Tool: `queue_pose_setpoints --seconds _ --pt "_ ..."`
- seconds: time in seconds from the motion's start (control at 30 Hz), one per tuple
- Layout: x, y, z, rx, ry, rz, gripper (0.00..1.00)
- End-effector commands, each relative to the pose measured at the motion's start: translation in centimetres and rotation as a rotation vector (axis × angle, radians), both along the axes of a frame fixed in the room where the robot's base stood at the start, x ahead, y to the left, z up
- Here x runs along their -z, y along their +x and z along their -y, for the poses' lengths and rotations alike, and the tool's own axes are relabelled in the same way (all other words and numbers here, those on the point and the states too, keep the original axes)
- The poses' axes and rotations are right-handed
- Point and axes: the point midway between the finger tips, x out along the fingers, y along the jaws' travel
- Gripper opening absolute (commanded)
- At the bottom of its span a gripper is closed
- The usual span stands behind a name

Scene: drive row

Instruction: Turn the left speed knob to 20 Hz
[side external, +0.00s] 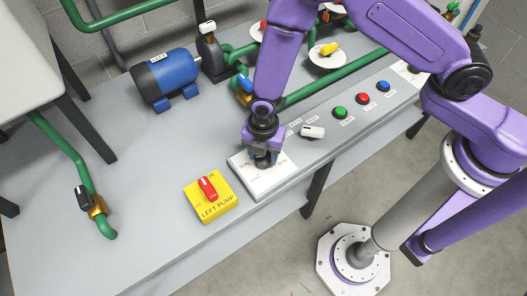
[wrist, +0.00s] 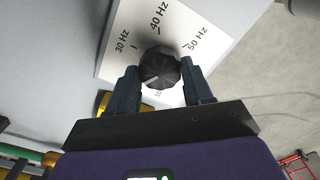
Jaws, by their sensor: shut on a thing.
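The left speed knob is a dark, faceted knob (wrist: 160,68) on a white dial plate (wrist: 112,62). The plate also shows in the side external view (side external: 262,187), just right of the yellow pump box. In the wrist view the marks 30 Hz, 40 Hz and 50 Hz show around the knob's far side; a mark starting with "10" is partly hidden below it. The 20 Hz mark is not visible, and I cannot make out the knob's pointer. My gripper (wrist: 161,76) is shut on the knob, one finger on each side. In the side external view my gripper (side external: 263,159) hides most of the knob.
A yellow LEFT PUMP box (side external: 222,207) with a red switch (side external: 207,187) stands close left of the plate. A blue motor (side external: 178,76) stands behind.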

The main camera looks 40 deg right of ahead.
Motion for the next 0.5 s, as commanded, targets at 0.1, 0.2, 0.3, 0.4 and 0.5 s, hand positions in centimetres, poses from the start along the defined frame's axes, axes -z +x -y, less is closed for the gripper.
queue_pose_setpoints --seconds 0.1,0.2,0.3,0.4,0.5 --pt "-0.09 0.07 -0.16 -0.005 0.003 0.002 0.2" --pt "-0.09 0.06 -0.16 -0.005 0.003 0.002 0.2" --pt "-0.09 0.06 -0.16 -0.005 0.003 0.002 0.2" --pt "-0.09 0.05 -0.17 -0.004 0.003 0.002 0.63" --pt "-0.07 0.04 -0.13 -0.004 0.003 0.002 0.76"
